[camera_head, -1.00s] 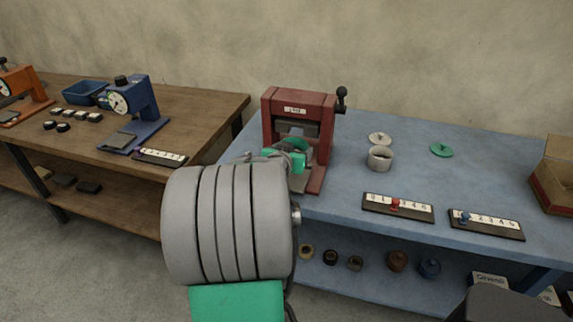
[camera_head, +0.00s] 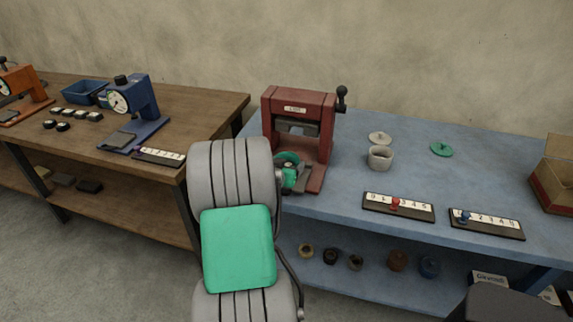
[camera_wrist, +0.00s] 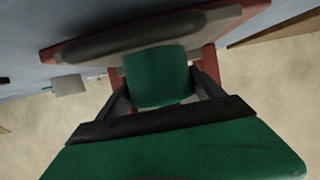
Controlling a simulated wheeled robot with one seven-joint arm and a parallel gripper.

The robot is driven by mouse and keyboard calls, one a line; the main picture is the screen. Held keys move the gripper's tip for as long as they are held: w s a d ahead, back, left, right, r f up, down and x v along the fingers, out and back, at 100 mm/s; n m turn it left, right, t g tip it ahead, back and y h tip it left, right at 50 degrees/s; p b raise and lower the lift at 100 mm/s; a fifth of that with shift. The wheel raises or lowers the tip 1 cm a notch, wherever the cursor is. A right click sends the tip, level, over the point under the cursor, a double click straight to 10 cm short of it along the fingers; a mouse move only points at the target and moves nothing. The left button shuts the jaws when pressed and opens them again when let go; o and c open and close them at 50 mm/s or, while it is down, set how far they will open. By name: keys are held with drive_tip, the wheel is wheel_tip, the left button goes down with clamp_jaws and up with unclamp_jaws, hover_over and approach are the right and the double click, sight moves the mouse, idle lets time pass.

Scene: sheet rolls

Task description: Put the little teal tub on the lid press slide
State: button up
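The little teal tub (camera_wrist: 155,78) is between the two fingers of my gripper (camera_wrist: 160,90), which look closed on its sides in the wrist view. In the head view the tub (camera_head: 287,158) shows partly at the left front of the red lid press (camera_head: 323,150), with my arm hiding part of the gripper. The press's slide (camera_wrist: 110,42) shows as a grey strip on the red base, right beside the tub in the wrist view. I cannot tell whether the tub touches it.
A white tub (camera_head: 380,158), its white lid (camera_head: 380,138) and a teal lid (camera_head: 441,150) are on the blue bench right of the press. Two number boards (camera_head: 398,207) (camera_head: 487,223) lie nearer the front edge. A cardboard box (camera_head: 556,180) stands at the far right.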

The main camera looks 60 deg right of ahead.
drive_tip(key=o, duration=0.4)
drive_tip(key=shift+r, duration=0.25)
drive_tip(key=v, duration=1.2)
drive_tip(key=w+a+f+n+t+y, duration=0.1)
drive_tip(key=w+a+n+y, duration=0.2)
drive_tip(key=w+a, duration=0.4)
drive_tip(key=w+a+f+n+t+y, duration=0.1)
drive_tip(key=w+a+n+t+y, duration=0.3)
drive_tip(key=a, duration=0.6)
drive_tip(key=s+a+n+g+y, duration=0.1)
drive_tip(key=a+n+y, duration=0.1)
drive_tip(key=a, duration=0.7)
drive_tip(key=s+a+n+g+y, duration=0.2)
drive_tip(key=a+n, duration=0.2)
drive_tip(key=a, duration=0.6)
drive_tip(key=s+a+n+g+y, duration=0.1)
drive_tip(key=a+n+y, duration=0.1)
drive_tip(key=a, duration=0.8)
drive_tip(key=shift+s+r+n+g+y, duration=0.15)
drive_tip(key=shift+s+n+g+y, duration=0.2)
drive_tip(key=shift+n, duration=0.35)
